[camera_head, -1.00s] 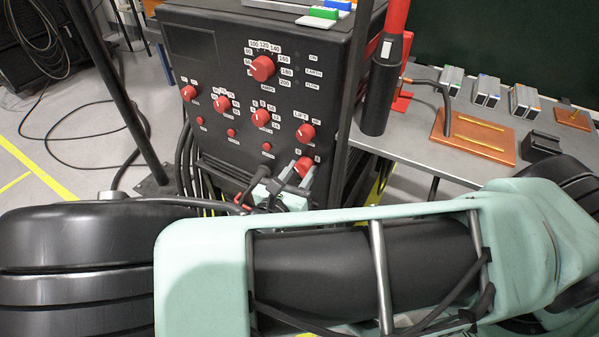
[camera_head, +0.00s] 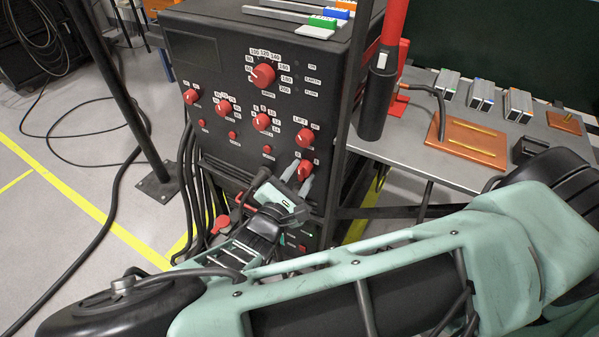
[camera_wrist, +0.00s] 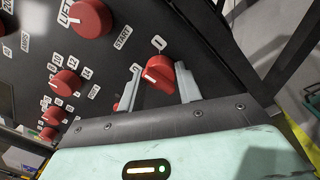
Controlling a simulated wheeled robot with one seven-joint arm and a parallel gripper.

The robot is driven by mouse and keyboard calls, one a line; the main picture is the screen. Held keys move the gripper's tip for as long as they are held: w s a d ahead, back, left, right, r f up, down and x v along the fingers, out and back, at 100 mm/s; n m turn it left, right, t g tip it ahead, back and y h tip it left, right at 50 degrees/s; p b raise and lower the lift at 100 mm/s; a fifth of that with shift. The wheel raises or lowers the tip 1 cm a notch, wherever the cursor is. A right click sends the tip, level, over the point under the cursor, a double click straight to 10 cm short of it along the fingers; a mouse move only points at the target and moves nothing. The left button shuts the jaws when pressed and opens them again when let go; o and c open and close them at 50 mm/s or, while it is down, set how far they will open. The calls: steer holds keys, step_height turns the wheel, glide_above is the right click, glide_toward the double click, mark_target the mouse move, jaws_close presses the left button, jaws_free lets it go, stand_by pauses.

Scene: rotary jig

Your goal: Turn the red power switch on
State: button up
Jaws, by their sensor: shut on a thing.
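The red power switch (camera_head: 306,171) is a round knob with a white mark, low on the right of the black machine's front panel. My gripper (camera_head: 299,177) reaches the panel from below and is shut on the knob. In the wrist view my gripper (camera_wrist: 158,86) has one finger on each side of the knob.
The black machine (camera_head: 215,105) carries several other red knobs, with the lift knob (camera_head: 306,137) close above. Black cables (camera_head: 191,185) hang at its left. A dark post (camera_head: 340,140) stands close at its right. A grey table (camera_head: 420,165) with an orange board (camera_head: 470,142) is beyond.

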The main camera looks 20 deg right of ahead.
steer(key=m, duration=0.5)
steer(key=shift+p, duration=0.3)
steer(key=m, duration=0.5)
steer(key=shift+f+g+h, duration=0.15)
steer(key=shift+g+h, duration=0.15)
steer(key=shift+h, duration=0.1)
steer(key=o, duration=1)
